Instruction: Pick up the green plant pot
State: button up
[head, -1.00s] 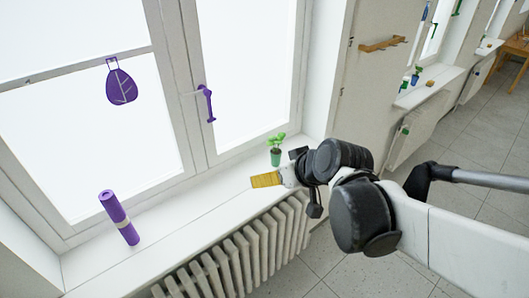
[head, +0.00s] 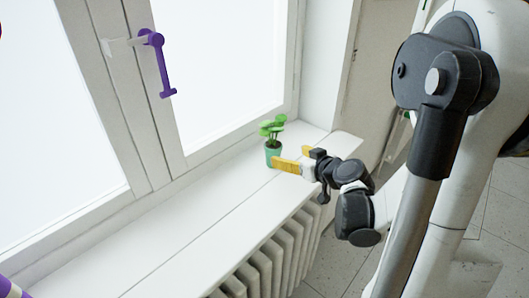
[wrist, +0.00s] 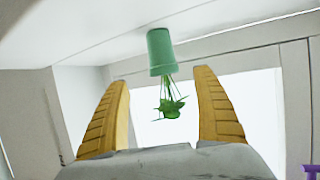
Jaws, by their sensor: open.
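The green plant pot (head: 273,155) with a leafy plant stands upright on the white window sill, near its right end, in the head view. In the wrist view the pot (wrist: 161,52) appears upside down, ahead of and between my fingers. My gripper (head: 290,158) is open, its yellow fingers level with the pot and just to its right.
The white sill (head: 185,235) is clear to the left of the pot. The window frame (head: 160,175) rises behind it, with a purple handle (head: 160,65). A radiator (head: 275,262) is below the sill.

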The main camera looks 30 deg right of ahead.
aim_at(279, 152)
jog(key=b+x, duration=0.1)
jog(key=x, duration=0.3)
jog(key=shift+w+a+f, duration=0.1)
jog(key=shift+w+f, duration=0.1)
jog(key=shift+w, duration=0.1)
jog(key=b+x, duration=0.2)
jog(key=x, duration=0.3)
jog(key=shift+w+a+r, duration=0.1)
jog(key=shift+w+a, duration=0.1)
jog(key=shift+w, duration=0.1)
jog(key=shift+r, duration=0.1)
jog(key=shift+c, duration=0.3)
jog(key=c, duration=1.4)
